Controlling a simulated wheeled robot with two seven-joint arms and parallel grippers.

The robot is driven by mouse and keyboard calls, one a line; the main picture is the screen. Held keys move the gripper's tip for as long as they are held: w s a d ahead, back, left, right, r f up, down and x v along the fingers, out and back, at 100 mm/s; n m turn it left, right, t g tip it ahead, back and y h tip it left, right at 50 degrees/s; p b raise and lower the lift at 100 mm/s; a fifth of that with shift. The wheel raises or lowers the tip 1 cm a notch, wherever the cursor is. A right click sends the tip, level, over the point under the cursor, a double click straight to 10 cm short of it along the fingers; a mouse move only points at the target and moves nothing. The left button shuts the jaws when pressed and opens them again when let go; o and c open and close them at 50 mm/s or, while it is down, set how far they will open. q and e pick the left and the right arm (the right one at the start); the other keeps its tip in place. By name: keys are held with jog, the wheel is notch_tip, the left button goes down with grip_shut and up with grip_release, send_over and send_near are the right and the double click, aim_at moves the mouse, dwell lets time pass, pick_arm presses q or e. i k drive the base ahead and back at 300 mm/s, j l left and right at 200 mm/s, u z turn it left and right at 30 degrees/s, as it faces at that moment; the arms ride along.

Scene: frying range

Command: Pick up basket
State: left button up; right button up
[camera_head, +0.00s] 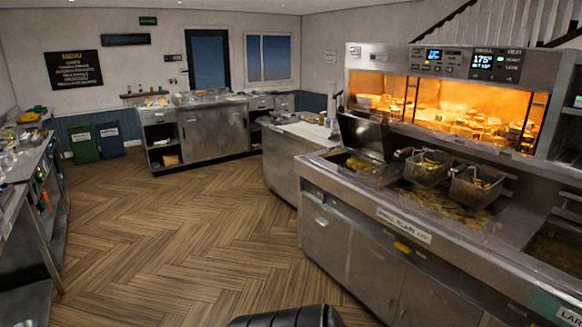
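Two wire fry baskets hang at the frying range on the right. Handles stick out at the left side of each basket. The vat (446,210) below has brownish oil or food in it. Neither of my grippers shows in the head view, so their state is hidden.
The fryer counter (350,190) has a long front edge facing the open wooden floor (175,225). A lit warming cabinet (448,108) stands behind the baskets. A steel counter (212,128) stands at the back, and a shelf table (30,220) lines the left.

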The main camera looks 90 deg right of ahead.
aim_at(475, 187)
jog(key=z, duration=3.75)
jog(key=i+z, duration=0.1)
jog(key=z, duration=0.15)
jog(key=i+j+z, duration=0.1)
jog(key=i+j, duration=0.25)
jog(key=i+j+z, duration=0.1)
jog(key=i+j, duration=0.25)
jog(key=j, duration=0.15)
jog(key=i+j+z, duration=0.15)
jog(key=i+j, duration=0.2)
jog(key=i+j+z, duration=0.1)
jog(key=i+j, duration=0.2)
jog(key=j, duration=0.3)
